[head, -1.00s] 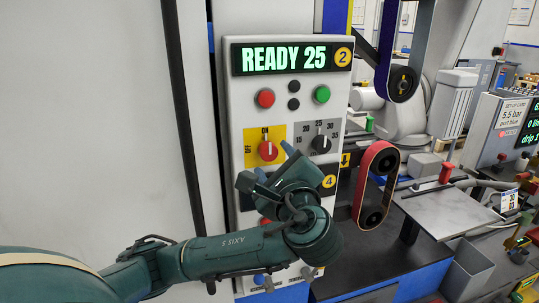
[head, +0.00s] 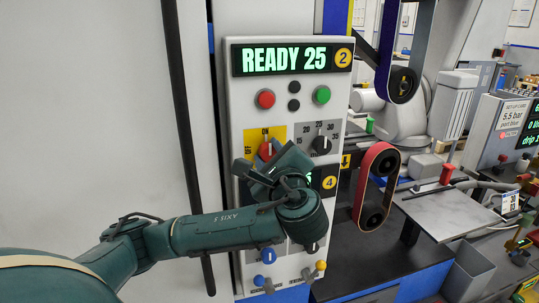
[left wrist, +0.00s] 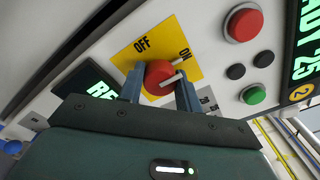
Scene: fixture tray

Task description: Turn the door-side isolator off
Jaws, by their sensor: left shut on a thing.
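A red isolator knob (head: 265,150) sits on a yellow plate (head: 251,139) marked OFF and ON, in the upper section of the grey control panel. My left gripper (head: 268,162) is at the knob and hides its lower part in the head view. In the left wrist view the red knob (left wrist: 158,74) is between the two fingers of my left gripper (left wrist: 160,90), which are shut on it. The knob's white mark points towards ON. My right gripper is not in view.
A black selector dial (head: 321,144) is close to the right of the knob. A red button (head: 265,99) and a green button (head: 321,95) sit above, under a display reading READY 25 (head: 285,59). My left arm covers much of the lower panel section, labelled 4.

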